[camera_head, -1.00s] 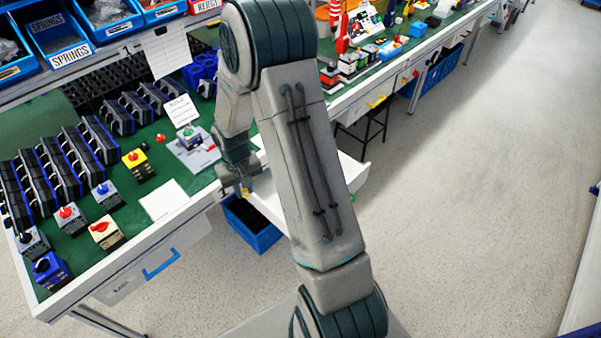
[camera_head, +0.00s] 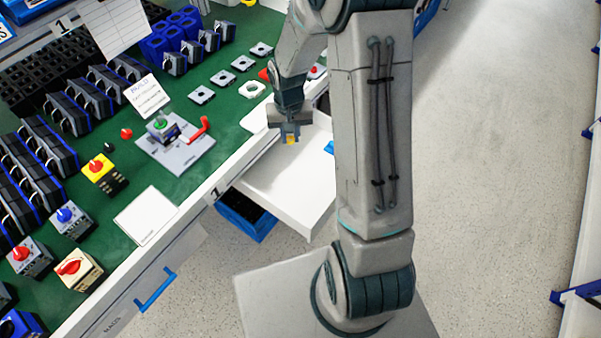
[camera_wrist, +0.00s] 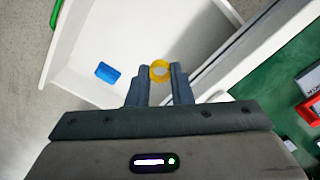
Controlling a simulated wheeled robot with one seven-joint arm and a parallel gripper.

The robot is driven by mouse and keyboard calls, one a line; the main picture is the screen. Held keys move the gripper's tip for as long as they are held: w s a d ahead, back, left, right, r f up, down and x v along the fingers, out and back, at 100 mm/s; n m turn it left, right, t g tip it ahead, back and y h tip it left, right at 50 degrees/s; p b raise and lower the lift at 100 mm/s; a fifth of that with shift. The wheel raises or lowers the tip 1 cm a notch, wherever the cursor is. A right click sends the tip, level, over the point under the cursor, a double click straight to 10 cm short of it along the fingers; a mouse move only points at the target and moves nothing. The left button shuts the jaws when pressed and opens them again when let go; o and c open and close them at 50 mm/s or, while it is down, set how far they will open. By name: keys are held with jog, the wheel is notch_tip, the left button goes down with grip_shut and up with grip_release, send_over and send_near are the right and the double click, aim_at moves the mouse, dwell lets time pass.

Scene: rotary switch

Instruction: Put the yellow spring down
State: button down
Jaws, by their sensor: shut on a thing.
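The yellow spring (camera_wrist: 160,70) is a small yellow ring between the fingertips of my gripper (camera_wrist: 160,76) in the wrist view. In the head view my gripper (camera_head: 290,137) points down, with the yellow spring (camera_head: 291,141) showing at its tips. My gripper is shut on the spring. It is over the white open drawer (camera_head: 285,190) at the workbench edge. The height above the drawer floor is hard to tell.
A blue block (camera_wrist: 107,72) lies in the drawer in the wrist view. The green bench top (camera_head: 120,235) holds switches, a grey plate (camera_head: 178,150) with a red-handled tool (camera_head: 199,131), and a white pad (camera_head: 146,214). A blue bin (camera_head: 243,216) is below the drawer.

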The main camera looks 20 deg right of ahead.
aim_at(297, 196)
jog(key=s+f+m+b, duration=0.1)
jog(key=f+m+b, duration=0.1)
jog(key=f+b, duration=0.5)
jog(key=s+f+m+b, duration=0.2)
jog(key=f+b, duration=0.5)
jog(key=f, duration=0.1)
jog(key=s+f+m+b, duration=0.1)
jog(key=f+b, duration=0.6)
jog(key=shift+s+f+m+b, duration=0.3)
jog(key=shift+m+b, duration=0.05)
jog(key=shift+m, duration=0.05)
jog(key=shift+f, duration=0.15)
jog(key=c, duration=1.3)
grip_release()
